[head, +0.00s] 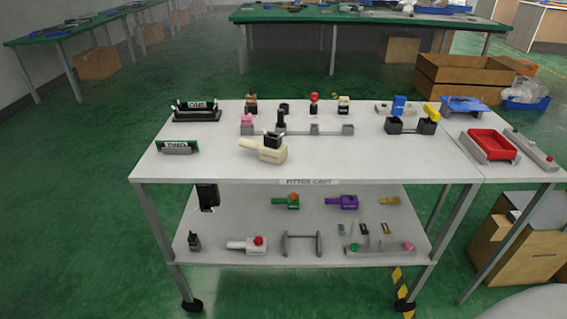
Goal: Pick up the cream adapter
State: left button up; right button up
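The cream adapter (266,152) lies near the front edge of the cart's white top (370,164), left of its middle. It is a blocky body with a handle-like bar pointing left. A black socket-like piece (272,140) sits on or just behind it; I cannot tell whether they are joined. Neither of my grippers is in view.
Behind the adapter stands a grey rail (300,130) with a black upright post (281,118). A red tray (489,145) is at right. The top's front right is clear.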

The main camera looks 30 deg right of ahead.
aim_at(272, 150)
jog(key=z, duration=0.5)
jog(key=i, duration=1.1)
jog(key=z, duration=0.45)
jog(key=k, duration=0.15)
